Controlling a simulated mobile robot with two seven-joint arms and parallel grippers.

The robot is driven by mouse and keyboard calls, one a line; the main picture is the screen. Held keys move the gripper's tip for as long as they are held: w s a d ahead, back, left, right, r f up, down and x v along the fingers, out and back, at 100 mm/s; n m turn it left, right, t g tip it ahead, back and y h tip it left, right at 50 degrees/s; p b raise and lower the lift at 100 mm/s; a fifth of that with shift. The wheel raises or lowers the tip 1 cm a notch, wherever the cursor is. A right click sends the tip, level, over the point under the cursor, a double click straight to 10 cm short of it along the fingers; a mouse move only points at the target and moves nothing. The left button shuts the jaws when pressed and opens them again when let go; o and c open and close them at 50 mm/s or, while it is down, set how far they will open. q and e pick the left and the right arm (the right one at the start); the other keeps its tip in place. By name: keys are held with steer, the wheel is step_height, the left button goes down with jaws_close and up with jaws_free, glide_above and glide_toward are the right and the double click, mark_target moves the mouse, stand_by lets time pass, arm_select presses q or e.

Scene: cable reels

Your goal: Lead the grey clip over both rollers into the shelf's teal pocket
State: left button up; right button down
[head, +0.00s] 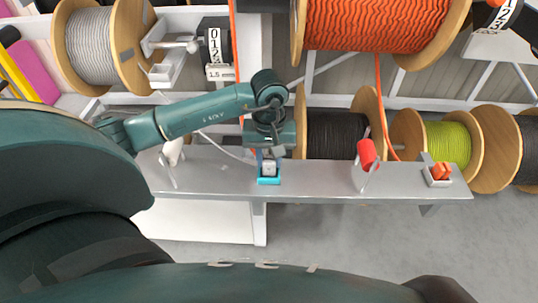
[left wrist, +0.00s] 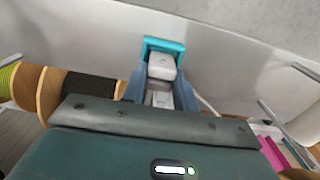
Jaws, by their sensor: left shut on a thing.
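My left gripper (head: 268,155) reaches down over the grey shelf (head: 320,182) and is shut on the grey clip (head: 268,168). In the left wrist view the fingers (left wrist: 160,88) flank the clip (left wrist: 162,66). The clip's far end lies at the teal pocket (head: 268,181), whose rim shows around it in the left wrist view (left wrist: 163,42). How deep the clip sits is unclear. A pale cable (head: 228,151) runs from the clip's side up left behind my arm. A white roller (head: 173,152) stands on the shelf's left part. My right gripper is out of view.
A grey cable reel (head: 92,46) hangs at upper left beside a counter (head: 215,45). A red roller (head: 367,155) and a pocket holding an orange-red clip (head: 440,172) are on the shelf's right part. Black (head: 335,135) and green (head: 448,144) reels stand behind.

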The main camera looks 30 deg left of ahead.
mark_target(269, 158)
arm_select(q)
steer(key=shift+f, duration=0.45)
steer(key=o, duration=1)
steer(key=shift+o, duration=0.2)
step_height(269, 158, up, 13)
steer(key=b, duration=0.1)
steer(key=shift+r, duration=0.15)
